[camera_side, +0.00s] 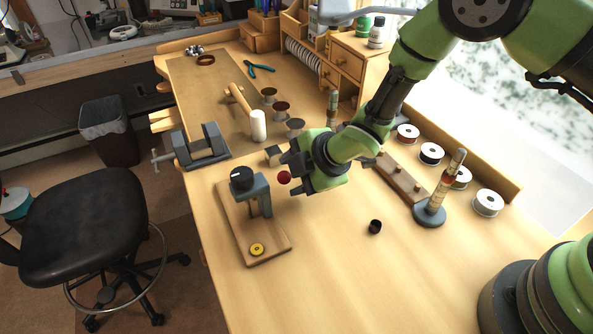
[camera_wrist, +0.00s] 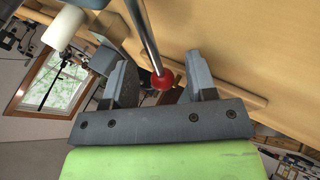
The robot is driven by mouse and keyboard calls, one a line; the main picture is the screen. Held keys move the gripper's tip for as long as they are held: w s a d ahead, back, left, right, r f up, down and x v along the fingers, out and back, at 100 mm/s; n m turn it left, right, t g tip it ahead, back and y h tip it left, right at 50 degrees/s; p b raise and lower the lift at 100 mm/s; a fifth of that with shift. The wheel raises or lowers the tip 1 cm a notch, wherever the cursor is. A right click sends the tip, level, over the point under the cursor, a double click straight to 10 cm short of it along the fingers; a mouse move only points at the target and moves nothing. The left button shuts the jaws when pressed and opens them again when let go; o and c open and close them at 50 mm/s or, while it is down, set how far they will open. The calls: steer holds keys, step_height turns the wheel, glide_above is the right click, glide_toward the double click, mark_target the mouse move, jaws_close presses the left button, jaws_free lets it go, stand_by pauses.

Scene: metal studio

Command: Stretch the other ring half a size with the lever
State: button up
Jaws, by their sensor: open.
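The stretcher stands on a wooden base (camera_side: 233,232) at the left front of the bench, with a grey post (camera_side: 262,197) and a black round top (camera_side: 242,178). Its lever ends in a red ball (camera_side: 284,177). In the wrist view the steel lever rod (camera_wrist: 146,35) runs down to the red ball (camera_wrist: 163,80), which lies between my spread fingers. My gripper (camera_side: 291,172) is open around the ball; the wrist view shows gaps on both sides (camera_wrist: 160,84). A yellow disc (camera_side: 257,249) lies on the base's front end. I cannot make out a ring on the stretcher.
A small black cup-like piece (camera_side: 375,227) stands on bare bench. A ring mandrel (camera_side: 440,190) stands upright at right, beside a wooden pegged block (camera_side: 402,180) and spools (camera_side: 487,202). A vise (camera_side: 200,147), white cylinder (camera_side: 258,126) and mallet (camera_side: 240,98) lie behind. The front bench is clear.

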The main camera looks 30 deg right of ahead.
jaws_close()
